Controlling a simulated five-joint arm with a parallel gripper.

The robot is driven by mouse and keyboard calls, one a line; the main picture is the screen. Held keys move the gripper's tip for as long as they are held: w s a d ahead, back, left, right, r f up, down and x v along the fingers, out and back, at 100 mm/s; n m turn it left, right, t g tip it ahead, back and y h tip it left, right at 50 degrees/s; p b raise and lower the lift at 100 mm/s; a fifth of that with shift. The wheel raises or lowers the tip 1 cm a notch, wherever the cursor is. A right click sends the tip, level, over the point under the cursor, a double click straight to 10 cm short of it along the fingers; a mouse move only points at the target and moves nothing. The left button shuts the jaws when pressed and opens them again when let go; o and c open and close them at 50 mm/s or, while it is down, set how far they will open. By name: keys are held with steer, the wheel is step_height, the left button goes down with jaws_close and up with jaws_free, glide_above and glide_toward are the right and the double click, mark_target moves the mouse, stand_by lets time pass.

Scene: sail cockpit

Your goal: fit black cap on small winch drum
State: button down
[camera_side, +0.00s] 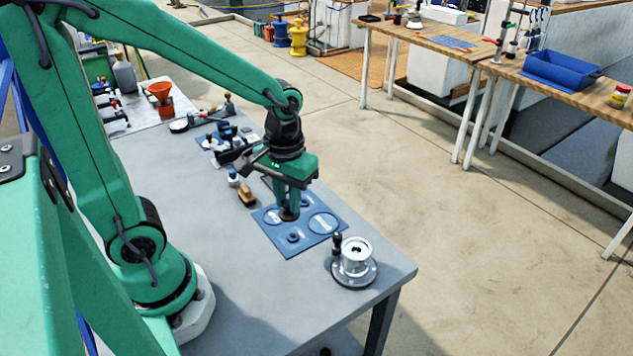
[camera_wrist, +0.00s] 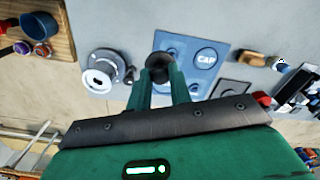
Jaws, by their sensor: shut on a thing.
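My gripper (camera_side: 290,203) points down over the blue mat and is shut on the black cap (camera_side: 289,214). In the wrist view the black cap (camera_wrist: 158,62) sits between the two green fingertips (camera_wrist: 160,76). The cap appears held just above the mat; the exact gap is hard to tell.
The blue mat (camera_side: 270,217) has outlined places, one labelled CAP in the wrist view. A small black upright piece (camera_side: 337,243) stands at the drum's left. A wooden-backed brush (camera_side: 246,194) and several dark tools lie left of the mat. The grey table (camera_side: 220,250) is clear in front.

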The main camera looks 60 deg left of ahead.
steer(key=shift+r, duration=0.15)
stand_by(0.3)
steer(key=shift+r, duration=1.3)
steer(key=w+d+f, duration=0.1)
steer(key=w+d, duration=0.1)
steer(key=d, duration=0.2)
steer(key=w+d, duration=0.3)
steer(key=d, duration=0.1)
steer(key=w+d+f, duration=0.1)
steer(key=w+d, duration=0.2)
steer(key=shift+d+f, duration=0.3)
steer(key=shift+d, duration=0.1)
steer(key=shift+f, duration=0.2)
steer(key=shift+f, duration=1.3)
steer(key=shift+f, duration=1)
